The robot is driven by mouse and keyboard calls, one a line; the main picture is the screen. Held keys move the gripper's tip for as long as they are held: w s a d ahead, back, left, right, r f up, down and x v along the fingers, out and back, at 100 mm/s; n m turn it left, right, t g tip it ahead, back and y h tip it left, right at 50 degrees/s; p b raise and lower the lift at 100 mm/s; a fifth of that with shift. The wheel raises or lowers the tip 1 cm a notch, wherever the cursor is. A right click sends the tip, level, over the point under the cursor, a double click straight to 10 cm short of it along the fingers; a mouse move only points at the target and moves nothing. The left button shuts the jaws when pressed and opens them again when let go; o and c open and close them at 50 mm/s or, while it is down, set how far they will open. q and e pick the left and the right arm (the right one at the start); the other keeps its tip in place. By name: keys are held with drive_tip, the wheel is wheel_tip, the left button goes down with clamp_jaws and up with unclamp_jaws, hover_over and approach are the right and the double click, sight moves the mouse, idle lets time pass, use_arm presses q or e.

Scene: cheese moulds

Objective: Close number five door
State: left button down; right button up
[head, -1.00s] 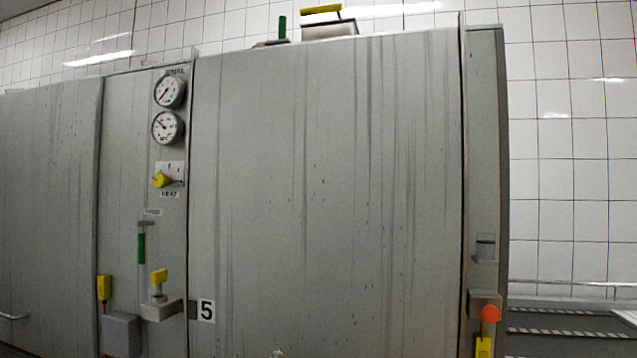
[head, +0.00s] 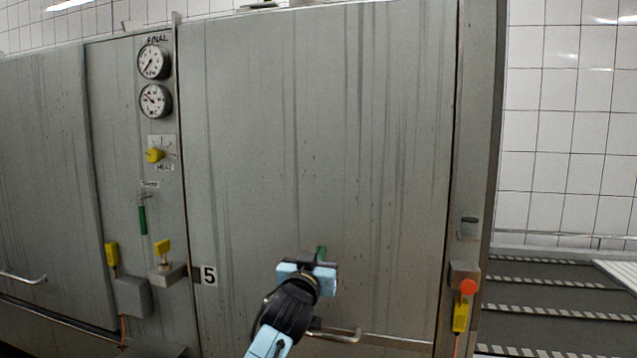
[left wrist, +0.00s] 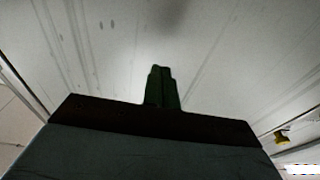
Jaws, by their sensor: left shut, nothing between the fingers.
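The number five door (head: 330,150) is a large grey streaked metal panel in the head view. It looks flush with its frame on both sides. A label with the number 5 (head: 209,275) sits at its lower left. A horizontal bar handle (head: 340,335) is low on the door. My left gripper (head: 320,255) is shut and empty in front of the door, a little above the handle; I cannot tell if it touches the door. In the left wrist view its closed green fingers (left wrist: 162,88) point at the grey panel. My right gripper is not in view.
Left of the door is a panel with two gauges (head: 154,62), a yellow knob (head: 155,155) and a grey box (head: 132,297). On the right frame are a red button (head: 468,287) and a yellow piece (head: 460,317). Dark steps or shelves (head: 550,300) lie at far right.

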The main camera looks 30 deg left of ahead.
use_arm(q)
wheel_tip(320, 180, up, 13)
drive_tip(key=p, duration=0.6)
drive_tip(key=shift+r+p, duration=0.1)
drive_tip(key=shift+p, duration=0.2)
